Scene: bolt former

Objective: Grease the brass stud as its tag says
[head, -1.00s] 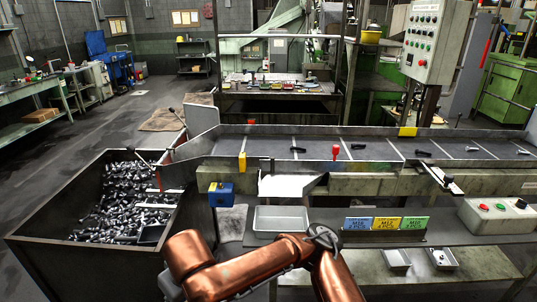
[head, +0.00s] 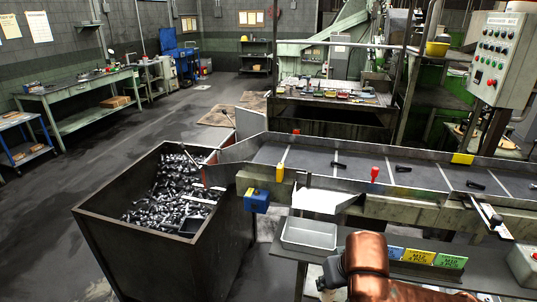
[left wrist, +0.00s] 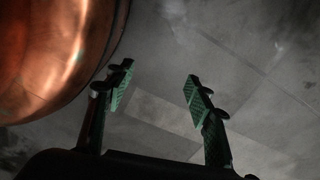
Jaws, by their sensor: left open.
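I cannot make out the brass stud, its tag or any grease in these views. My left gripper (left wrist: 159,75) is open in the left wrist view, with nothing between its ribbed green-grey fingers and only a blurred grey surface beyond them. A copper-coloured arm part of mine fills that view's upper left corner. In the head view a copper arm link of mine stands at the bottom right, and no gripper fingers can be made out there. My right gripper is not in view.
A steel bin (head: 108,222) of bolts stands left of the conveyor (head: 360,173). A grey tray (head: 309,236) and coloured signs (head: 418,256) are on the front shelf. A green workbench (head: 80,84) with small items stands at the far left. Open floor (head: 60,195) lies between.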

